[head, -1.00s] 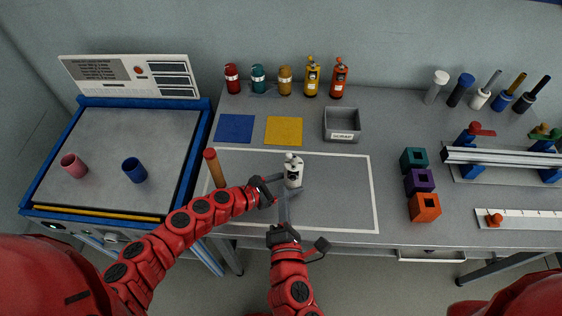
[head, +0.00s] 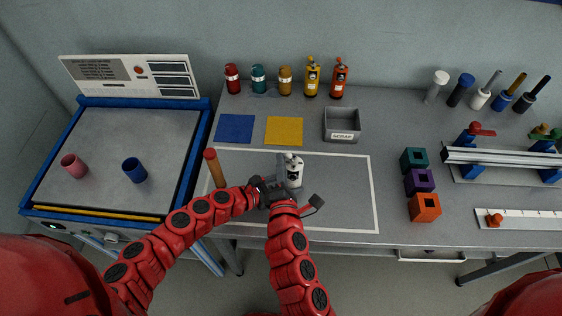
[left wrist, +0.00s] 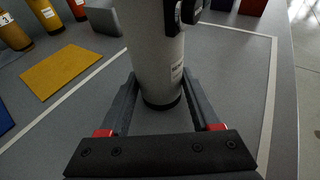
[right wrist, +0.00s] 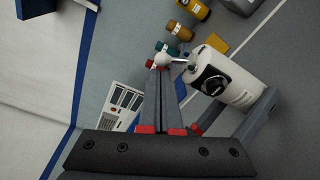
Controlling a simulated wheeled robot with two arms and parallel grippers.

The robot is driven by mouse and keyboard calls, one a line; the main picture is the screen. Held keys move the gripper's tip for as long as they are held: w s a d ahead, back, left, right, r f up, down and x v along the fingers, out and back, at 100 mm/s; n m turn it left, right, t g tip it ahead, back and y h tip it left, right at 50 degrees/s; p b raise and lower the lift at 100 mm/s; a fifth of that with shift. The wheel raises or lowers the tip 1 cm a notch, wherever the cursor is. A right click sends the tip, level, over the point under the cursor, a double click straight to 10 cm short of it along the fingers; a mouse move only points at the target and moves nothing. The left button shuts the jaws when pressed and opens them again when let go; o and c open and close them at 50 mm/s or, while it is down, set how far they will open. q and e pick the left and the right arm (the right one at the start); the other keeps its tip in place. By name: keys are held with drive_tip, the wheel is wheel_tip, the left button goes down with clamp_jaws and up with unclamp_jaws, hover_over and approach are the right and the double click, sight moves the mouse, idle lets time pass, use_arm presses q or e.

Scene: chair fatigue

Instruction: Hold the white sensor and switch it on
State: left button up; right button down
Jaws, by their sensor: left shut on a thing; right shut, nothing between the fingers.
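The white sensor (head: 295,172) stands upright over the framed area of the bench. It also shows in the left wrist view (left wrist: 158,62) and in the right wrist view (right wrist: 232,78). My left gripper (head: 290,187) is shut around its lower body, one finger on each side. In the right wrist view a black round fitting (right wrist: 212,82) sits on the sensor, with a metal lever ending in a pale ball (right wrist: 162,58). My right gripper (right wrist: 160,73) is shut and empty, its fingertips beside the lever. I cannot tell whether they touch it.
Blue (head: 235,128) and yellow (head: 284,131) squares and a grey scrap bin (head: 342,125) lie behind. Several coloured blocks (head: 420,182) stand to the right. The framed area right of the sensor is clear.

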drive_tip(key=shift+w+d+r+m, duration=0.1)
drive_tip(key=shift+d+r+m, duration=0.1)
drive_tip(key=shift+m, duration=0.45)
drive_tip(key=shift+w+d+r+m, duration=0.1)
drive_tip(key=shift+d+r+m, duration=0.05)
drive_tip(key=shift+m, duration=0.5)
drive_tip(key=m, duration=0.1)
drive_tip(key=d+m, duration=0.1)
drive_tip(key=m, duration=0.1)
drive_tip(key=m+t, duration=0.1)
drive_tip(key=m, duration=0.1)
drive_tip(key=shift+d+r, duration=0.25)
drive_tip(key=shift+r, duration=0.1)
drive_tip(key=shift+s, duration=0.2)
drive_tip(key=s+d, duration=0.1)
drive_tip(key=s, duration=0.8)
drive_tip(key=shift+s+f, duration=0.3)
drive_tip(key=shift+s, duration=0.05)
drive_tip(key=shift+d, duration=0.1)
